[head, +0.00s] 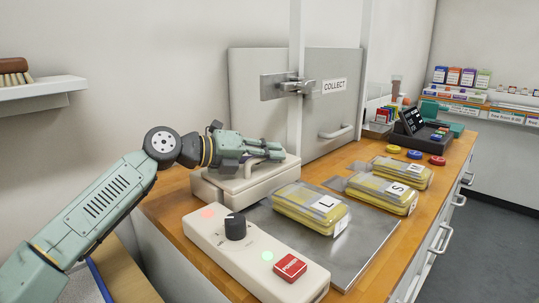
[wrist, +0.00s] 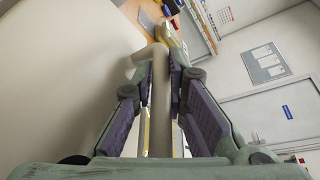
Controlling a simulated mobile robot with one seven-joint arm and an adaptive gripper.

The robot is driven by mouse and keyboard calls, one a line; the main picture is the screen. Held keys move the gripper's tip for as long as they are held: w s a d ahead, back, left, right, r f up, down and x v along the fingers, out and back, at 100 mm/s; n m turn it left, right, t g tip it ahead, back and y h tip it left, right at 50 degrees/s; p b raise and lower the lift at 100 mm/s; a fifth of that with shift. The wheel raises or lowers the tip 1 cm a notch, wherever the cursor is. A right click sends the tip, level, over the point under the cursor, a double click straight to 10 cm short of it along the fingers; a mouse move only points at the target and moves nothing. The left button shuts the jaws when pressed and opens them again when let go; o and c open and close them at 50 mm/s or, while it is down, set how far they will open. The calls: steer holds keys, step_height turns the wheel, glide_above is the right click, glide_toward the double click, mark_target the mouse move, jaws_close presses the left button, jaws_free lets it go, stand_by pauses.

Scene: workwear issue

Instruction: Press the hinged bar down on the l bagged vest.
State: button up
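The L bagged vest (head: 312,207), a clear bag of yellow cloth labelled L, lies flat on a grey metal plate (head: 365,240). Behind and left of it is a cream sealer base (head: 215,190). My gripper (head: 276,150) is low over this base, behind the L vest. In the wrist view a cream bar (wrist: 160,95) runs between my two fingers (wrist: 162,72), which appear to touch it on both sides.
A cream control box (head: 215,235) with a black knob (head: 235,226) and red power switch (head: 290,267) stands in front. Bags S (head: 392,200) and M (head: 405,175) lie right. Behind are a grey COLLECT hatch (head: 335,110) and a dark terminal (head: 412,125).

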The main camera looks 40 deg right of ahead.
steer(key=shift+o, duration=0.7)
steer(key=v, duration=1.2)
steer(key=shift+a, duration=0.2)
steer(key=w+f+p+v, duration=0.1)
steer(key=f+p+v, duration=0.1)
steer(key=v, duration=1)
steer(key=shift+a, duration=0.15)
steer(key=shift+s, duration=0.1)
stand_by(0.6)
